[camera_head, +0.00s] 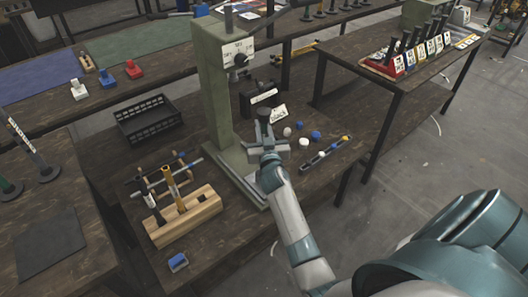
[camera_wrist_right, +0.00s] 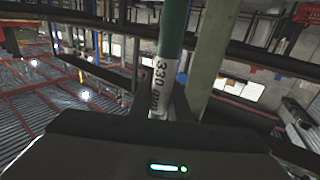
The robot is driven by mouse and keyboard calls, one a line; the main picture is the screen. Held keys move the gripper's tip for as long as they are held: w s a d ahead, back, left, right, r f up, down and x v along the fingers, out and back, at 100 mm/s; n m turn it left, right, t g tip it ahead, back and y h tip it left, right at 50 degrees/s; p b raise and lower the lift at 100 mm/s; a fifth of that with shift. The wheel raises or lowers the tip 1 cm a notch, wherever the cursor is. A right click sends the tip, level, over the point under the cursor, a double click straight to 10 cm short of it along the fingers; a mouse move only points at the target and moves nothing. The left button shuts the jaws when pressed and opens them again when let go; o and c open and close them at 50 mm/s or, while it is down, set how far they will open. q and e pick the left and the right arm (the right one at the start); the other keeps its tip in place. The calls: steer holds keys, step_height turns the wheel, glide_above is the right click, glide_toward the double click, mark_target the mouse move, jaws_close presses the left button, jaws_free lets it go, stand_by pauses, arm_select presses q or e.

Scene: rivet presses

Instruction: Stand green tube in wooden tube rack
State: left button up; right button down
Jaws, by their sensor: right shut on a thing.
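My right gripper (camera_head: 266,148) is in front of the green press column in the head view. In the right wrist view its fingers (camera_wrist_right: 160,104) are shut on the green tube (camera_wrist_right: 173,38), which has a white "330 mm" label at the grip. In the head view the tube is hard to make out against the press. The wooden tube rack (camera_head: 197,220) lies on the near table, to the left of and below the gripper. A brass-coloured tube (camera_head: 173,188) and a dark tube (camera_head: 150,202) stand tilted in it. My left gripper is not in view.
The tall green press (camera_head: 219,100) stands behind the gripper. A black crate (camera_head: 148,121) is behind the rack. A dark tray (camera_head: 327,154) and small white and blue pieces lie right of the press. A blue block (camera_head: 178,262) lies near the table's front edge.

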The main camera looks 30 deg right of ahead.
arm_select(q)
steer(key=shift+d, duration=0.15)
arm_select(e)
steer(key=shift+r, duration=0.1)
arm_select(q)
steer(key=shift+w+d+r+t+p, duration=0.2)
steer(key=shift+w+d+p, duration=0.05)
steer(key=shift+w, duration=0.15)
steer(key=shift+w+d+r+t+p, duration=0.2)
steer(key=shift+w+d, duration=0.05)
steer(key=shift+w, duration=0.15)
arm_select(e)
step_height(320, 180, up, 10)
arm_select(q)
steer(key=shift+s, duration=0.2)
